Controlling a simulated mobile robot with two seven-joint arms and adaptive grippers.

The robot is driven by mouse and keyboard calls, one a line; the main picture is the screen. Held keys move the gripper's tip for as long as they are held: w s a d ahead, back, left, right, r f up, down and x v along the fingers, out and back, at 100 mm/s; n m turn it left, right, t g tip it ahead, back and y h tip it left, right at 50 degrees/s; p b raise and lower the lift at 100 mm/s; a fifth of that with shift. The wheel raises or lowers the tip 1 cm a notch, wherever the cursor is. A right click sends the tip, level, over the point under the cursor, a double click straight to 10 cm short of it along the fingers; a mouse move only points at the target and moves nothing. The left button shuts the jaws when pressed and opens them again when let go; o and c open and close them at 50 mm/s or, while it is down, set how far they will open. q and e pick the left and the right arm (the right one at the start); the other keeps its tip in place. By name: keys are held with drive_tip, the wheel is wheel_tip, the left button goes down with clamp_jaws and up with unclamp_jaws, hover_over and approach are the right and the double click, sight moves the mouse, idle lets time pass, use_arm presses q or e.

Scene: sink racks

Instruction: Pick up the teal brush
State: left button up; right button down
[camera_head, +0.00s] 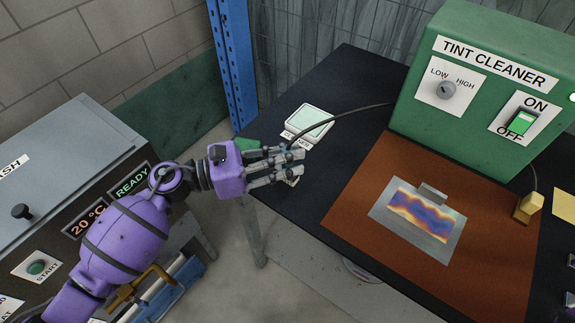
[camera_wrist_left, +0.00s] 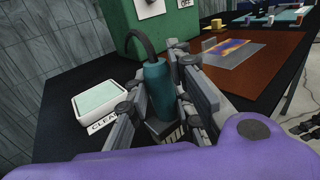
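The teal brush (camera_wrist_left: 159,90) shows in the left wrist view with its handle upright and a black cable curving from its top. It stands between the spread fingers of my left gripper (camera_wrist_left: 157,98), close to the right-hand fingers, with a gap on the other side. In the head view my left gripper (camera_head: 287,165) reaches from the left to the table's left edge, fingers apart. There the fingers hide most or all of the brush, and only its cable shows clearly. Its lower end is partly hidden in the wrist view. My right gripper is not in view.
A white labelled scale-like device (camera_head: 308,124) lies just beyond my left gripper on the dark table (camera_head: 352,82). The green tint cleaner box (camera_head: 480,85) stands at the back right. A brown mat (camera_head: 350,190) bears a metal plate (camera_head: 388,228). A grey machine (camera_head: 60,190) stands left.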

use_arm(q)
clamp_jaws()
drive_tip(key=shift+r, duration=0.15)
wheel_tip(320, 180, up, 9)
drive_tip(key=shift+s+r, duration=0.1)
drive_tip(key=shift+s+n+t+y, duration=0.4)
drive_tip(key=shift+n+t, duration=0.2)
drive_tip(key=shift+t, duration=0.3)
drive_tip(key=shift+s+a+n+t+y, duration=0.2)
drive_tip(key=shift+n+t+y, duration=0.1)
drive_tip(key=shift+n+t, duration=0.25)
drive_tip(key=shift+s+a+n+t+y, duration=0.1)
drive_tip(key=shift+s+n+t+y, duration=0.2)
drive_tip(key=shift+t, duration=0.35)
